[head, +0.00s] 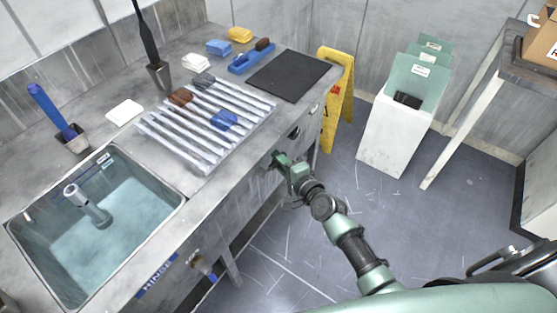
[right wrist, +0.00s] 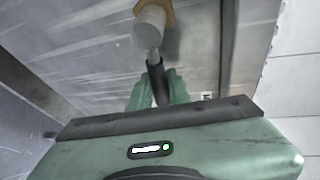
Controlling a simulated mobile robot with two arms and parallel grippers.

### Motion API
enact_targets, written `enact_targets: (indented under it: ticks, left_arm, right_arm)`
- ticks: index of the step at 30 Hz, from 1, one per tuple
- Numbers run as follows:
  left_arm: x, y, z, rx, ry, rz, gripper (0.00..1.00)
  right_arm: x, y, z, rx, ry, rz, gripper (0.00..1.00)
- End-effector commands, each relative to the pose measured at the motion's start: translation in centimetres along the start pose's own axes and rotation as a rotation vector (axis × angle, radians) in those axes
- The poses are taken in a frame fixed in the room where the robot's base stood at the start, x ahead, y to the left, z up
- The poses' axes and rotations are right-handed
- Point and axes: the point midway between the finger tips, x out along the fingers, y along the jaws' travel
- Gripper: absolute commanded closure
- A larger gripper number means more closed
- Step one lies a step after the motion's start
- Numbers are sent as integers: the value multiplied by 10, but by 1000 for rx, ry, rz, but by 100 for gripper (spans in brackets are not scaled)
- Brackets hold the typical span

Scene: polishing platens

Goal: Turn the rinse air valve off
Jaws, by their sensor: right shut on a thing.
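My right gripper (head: 278,159) is at the front face of the sink bench, below the drying rack. In the right wrist view it (right wrist: 158,88) is shut on the dark lever handle (right wrist: 155,72) of a valve. The valve has a grey round body (right wrist: 151,28) and a tan fitting (right wrist: 158,9) against the metal panel. No label shows beside this valve, so I cannot tell its name. Another valve (head: 203,264) with a blue handle sits lower left, near a blue RINSE label (head: 158,275). My left gripper is not in view.
The sink (head: 130,225) holds water at the left. A ribbed rack (head: 165,150) and a black mat (head: 289,75) lie on the bench. A yellow floor sign (head: 338,95) and a white bin (head: 388,138) stand beyond my right arm. The middle floor is clear.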

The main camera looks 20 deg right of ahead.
Motion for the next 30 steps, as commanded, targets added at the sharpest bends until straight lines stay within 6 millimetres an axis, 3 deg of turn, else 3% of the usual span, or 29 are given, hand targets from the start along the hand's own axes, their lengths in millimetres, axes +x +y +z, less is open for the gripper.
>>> enact_targets:
  ticks: [17,30]
  left_arm:
    - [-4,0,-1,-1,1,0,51]
    - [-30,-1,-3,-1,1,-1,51]
  right_arm:
    - [0,2,0,34,-7,18,100]
    - [2,21,5,320,-68,145,100]
